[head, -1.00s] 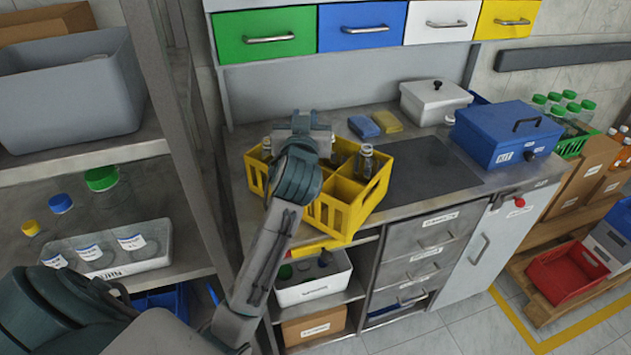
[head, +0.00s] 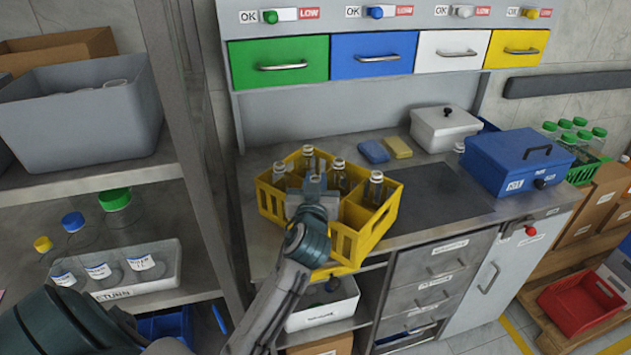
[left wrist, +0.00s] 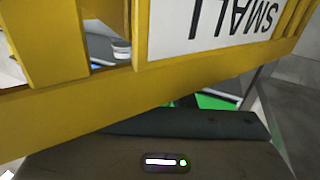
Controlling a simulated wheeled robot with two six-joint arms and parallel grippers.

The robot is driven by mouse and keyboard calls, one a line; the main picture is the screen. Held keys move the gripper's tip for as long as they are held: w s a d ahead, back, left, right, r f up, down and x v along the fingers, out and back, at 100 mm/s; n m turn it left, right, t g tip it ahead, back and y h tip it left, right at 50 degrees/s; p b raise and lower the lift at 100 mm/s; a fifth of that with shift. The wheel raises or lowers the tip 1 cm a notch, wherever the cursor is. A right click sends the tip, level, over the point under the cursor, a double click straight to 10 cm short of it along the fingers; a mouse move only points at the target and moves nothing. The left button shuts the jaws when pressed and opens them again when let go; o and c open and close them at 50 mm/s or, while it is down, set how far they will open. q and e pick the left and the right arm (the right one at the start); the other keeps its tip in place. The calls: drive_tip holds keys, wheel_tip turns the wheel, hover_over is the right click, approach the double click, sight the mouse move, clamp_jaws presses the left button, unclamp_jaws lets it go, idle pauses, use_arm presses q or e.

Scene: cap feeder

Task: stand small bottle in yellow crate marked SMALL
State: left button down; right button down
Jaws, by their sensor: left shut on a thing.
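The yellow crate (head: 348,246) stands on the metal counter, with several small clear bottles upright in its compartments, one of them at the right (head: 375,188). In the left wrist view the crate wall (left wrist: 90,110) is very close, with its SMALL label (left wrist: 215,25) upside down. My left gripper (head: 313,192) is over the crate's front left part, low among the bottle tops. It is shut on the small bottle, which is mostly hidden by the gripper and crate wall. I cannot tell whether that bottle touches the crate floor. My right gripper is not in view.
Other bottles stand close behind and beside my left gripper. A dark mat (head: 435,195) lies right of the crate. Blue (head: 373,151) and yellow (head: 397,147) sponges, a white lidded box (head: 443,130) and a blue box (head: 515,165) are farther back and right. A shelf unit stands left.

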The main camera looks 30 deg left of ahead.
use_arm(q)
drive_tip(key=c, duration=1.4)
unclamp_jaws()
drive_tip(key=shift+o, duration=0.8)
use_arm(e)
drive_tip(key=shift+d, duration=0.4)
use_arm(q)
drive_tip(key=b+v, duration=0.2)
drive_tip(key=v, duration=1)
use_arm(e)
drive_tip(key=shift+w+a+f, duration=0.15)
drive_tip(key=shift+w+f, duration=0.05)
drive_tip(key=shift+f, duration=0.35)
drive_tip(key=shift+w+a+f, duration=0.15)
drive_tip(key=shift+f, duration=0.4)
use_arm(q)
drive_tip(key=shift+r, duration=0.1)
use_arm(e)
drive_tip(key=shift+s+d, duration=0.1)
